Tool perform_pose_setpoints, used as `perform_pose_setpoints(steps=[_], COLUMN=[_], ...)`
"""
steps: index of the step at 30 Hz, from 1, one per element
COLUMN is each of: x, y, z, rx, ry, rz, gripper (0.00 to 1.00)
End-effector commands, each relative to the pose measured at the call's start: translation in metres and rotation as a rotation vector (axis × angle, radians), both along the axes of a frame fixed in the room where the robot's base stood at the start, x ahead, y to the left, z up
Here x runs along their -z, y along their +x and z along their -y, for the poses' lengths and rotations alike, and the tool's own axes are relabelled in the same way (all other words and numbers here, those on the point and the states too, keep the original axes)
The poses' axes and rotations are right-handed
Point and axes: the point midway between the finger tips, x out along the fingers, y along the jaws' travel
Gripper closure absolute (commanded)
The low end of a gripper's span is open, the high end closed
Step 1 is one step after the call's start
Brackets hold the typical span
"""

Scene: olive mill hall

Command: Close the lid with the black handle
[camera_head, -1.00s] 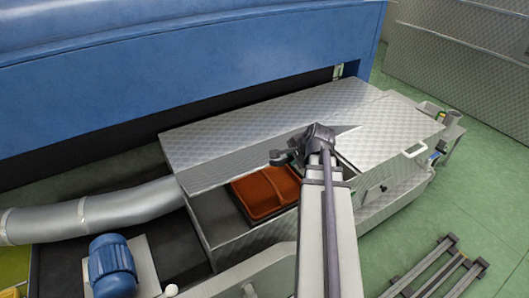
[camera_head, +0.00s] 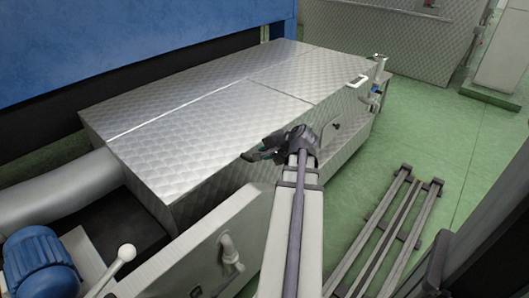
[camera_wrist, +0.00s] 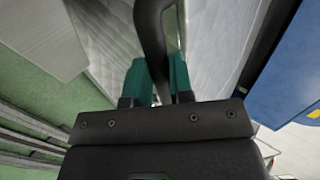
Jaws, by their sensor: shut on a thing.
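The lid (camera_head: 190,135) is a patterned metal panel on top of a long metal box, and it lies flat over the box. No gap into the box shows in the head view. The black handle (camera_wrist: 152,35) is a dark curved bar in the wrist view. My gripper (camera_head: 256,154) is at the lid's front edge. In the wrist view its teal fingers (camera_wrist: 159,78) are shut on the black handle, one on each side. My gripper hides the handle in the head view.
Another metal panel with a white handle (camera_head: 358,81) covers the box's right end. A blue machine (camera_head: 130,50) stands behind. A grey pipe (camera_head: 60,190) and blue motor (camera_head: 40,262) are at left. Metal rails (camera_head: 385,230) lie on the green floor at right.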

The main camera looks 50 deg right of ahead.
Motion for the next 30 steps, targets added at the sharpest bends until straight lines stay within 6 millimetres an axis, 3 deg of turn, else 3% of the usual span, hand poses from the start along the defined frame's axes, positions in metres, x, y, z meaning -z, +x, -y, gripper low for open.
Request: perform_pose_setpoints(steps=[1,3,16,17,18,30], x=[0.0117,0.0153,0.0186,0.0186,0.0185,0.0164], y=[-0.0021,-0.0029,-0.0041,-0.0040,-0.0039,-0.0028], z=[-0.0010,-0.0011,-0.0010,-0.0010,-0.0011,0.0003], rx=[-0.001,-0.002,-0.001,-0.001,-0.001,0.001], ry=[0.001,0.001,0.001,0.001,0.001,-0.001], rz=[-0.011,-0.014,-0.017,-0.017,-0.016,-0.013], gripper=[1.00,1.00,1.00,0.58,0.54,0.54])
